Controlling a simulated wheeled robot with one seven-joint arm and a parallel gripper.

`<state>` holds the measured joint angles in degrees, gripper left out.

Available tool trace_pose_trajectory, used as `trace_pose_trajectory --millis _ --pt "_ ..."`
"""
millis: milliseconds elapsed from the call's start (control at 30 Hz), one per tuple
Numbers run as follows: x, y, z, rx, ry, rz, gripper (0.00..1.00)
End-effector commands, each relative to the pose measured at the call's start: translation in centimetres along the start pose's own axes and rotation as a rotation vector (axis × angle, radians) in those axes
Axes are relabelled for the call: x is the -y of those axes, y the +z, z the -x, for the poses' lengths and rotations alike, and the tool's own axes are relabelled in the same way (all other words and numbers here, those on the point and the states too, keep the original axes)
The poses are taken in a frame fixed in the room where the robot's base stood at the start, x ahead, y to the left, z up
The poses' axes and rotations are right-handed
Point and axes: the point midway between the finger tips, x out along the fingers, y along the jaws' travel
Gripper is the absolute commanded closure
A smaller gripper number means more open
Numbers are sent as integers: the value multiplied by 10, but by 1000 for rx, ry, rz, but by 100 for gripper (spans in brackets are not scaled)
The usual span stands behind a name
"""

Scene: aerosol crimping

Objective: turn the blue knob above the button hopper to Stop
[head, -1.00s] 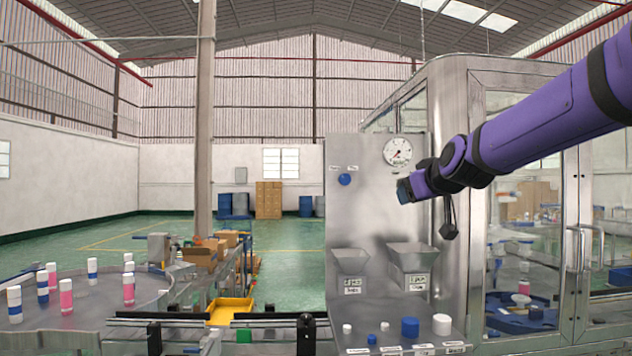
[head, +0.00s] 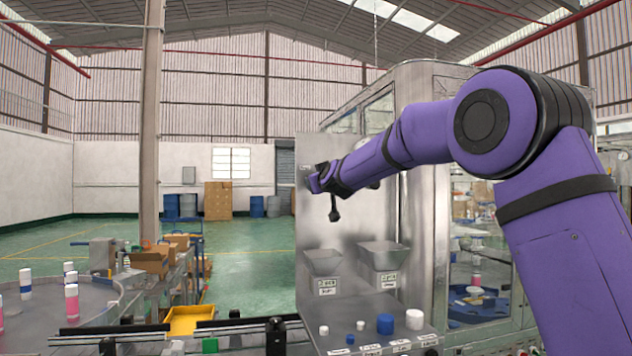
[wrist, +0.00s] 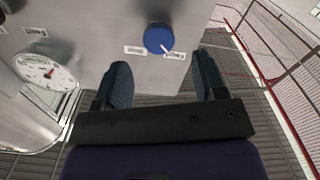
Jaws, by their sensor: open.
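The blue knob (wrist: 158,38) is on the steel panel in the wrist view, with a white pointer mark. The mark slants to the lower right of that picture, toward the right-hand label (wrist: 174,56). Another label (wrist: 135,50) sits to the left; I cannot read either. My gripper (wrist: 162,76) is open and empty. Its fingertips are short of the knob in the picture, the knob lying just beyond the gap between them. In the head view my gripper (head: 314,182) is in front of the panel and hides the knob. A hopper (head: 323,262) is below it; its label is too small to read.
A second hopper (head: 385,257) is to the right. The round gauge (wrist: 47,73) is left of the fingers in the wrist view. Several caps, among them a large blue one (head: 385,323), stand on the shelf below.

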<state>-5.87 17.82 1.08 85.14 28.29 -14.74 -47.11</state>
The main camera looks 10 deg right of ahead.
Motion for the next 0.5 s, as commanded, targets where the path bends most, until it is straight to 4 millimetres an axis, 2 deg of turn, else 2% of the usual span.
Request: trace_pose_trajectory --millis 200,500 --pt "0 1 -32 1 0 1 35" --pt "0 0 -48 0 -1 1 35"
